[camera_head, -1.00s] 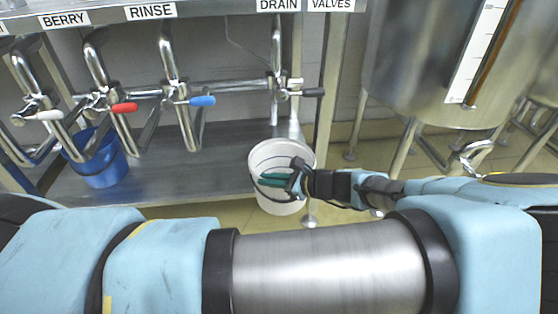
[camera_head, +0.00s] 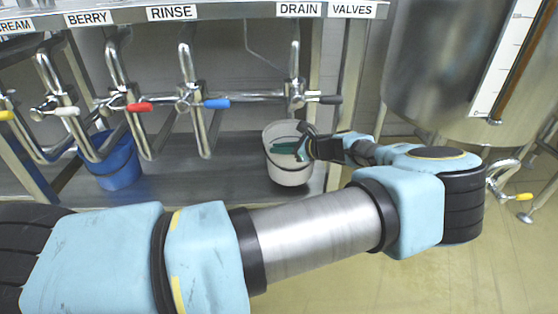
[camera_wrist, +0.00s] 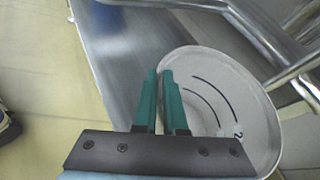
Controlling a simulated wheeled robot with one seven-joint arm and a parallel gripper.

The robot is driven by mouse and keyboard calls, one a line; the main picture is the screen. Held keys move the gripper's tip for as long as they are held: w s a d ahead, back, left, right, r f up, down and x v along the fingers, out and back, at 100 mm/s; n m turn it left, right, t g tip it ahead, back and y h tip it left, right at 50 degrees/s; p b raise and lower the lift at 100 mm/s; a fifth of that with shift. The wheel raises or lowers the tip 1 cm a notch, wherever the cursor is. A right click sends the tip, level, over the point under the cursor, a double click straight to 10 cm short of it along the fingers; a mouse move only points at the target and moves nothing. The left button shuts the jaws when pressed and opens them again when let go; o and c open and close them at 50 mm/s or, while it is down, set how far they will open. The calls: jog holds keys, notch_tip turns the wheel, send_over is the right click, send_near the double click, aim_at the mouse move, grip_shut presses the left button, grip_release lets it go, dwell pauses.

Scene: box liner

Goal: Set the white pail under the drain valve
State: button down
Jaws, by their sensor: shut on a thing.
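The white pail (camera_head: 290,176) is upright in the head view, over the right end of the metal shelf and below the drain valve (camera_head: 295,97) with its black lever. I cannot tell whether its base touches the shelf or exactly how it lines up with the outlet. My gripper (camera_head: 287,147) has green fingers closed at the pail's upper part. In the wrist view, the fingers (camera_wrist: 167,100) overlap the pail's rim, and the pail's inside (camera_wrist: 225,90) shows curved dark marks. The exact grip point is hidden.
A blue pail (camera_head: 115,168) stands on the shelf (camera_head: 205,180) at left. Taps with white, red and blue levers hang left of the drain valve. A frame post (camera_head: 345,100) and a steel tank (camera_head: 440,75) are to the right.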

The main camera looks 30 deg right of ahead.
aim_at(281, 156)
jog(key=shift+f+b, duration=0.6)
jog(key=shift+f, duration=1.25)
jog(key=c, duration=1)
grip_release()
jog(key=shift+s+d+r, duration=0.15)
jog(key=shift+s+r, duration=0.05)
jog(key=shift+r, duration=0.05)
jog(key=p+v, duration=0.2)
jog(key=v, duration=0.9)
jog(key=shift+s+r, duration=0.1)
jog(key=shift+s, duration=0.05)
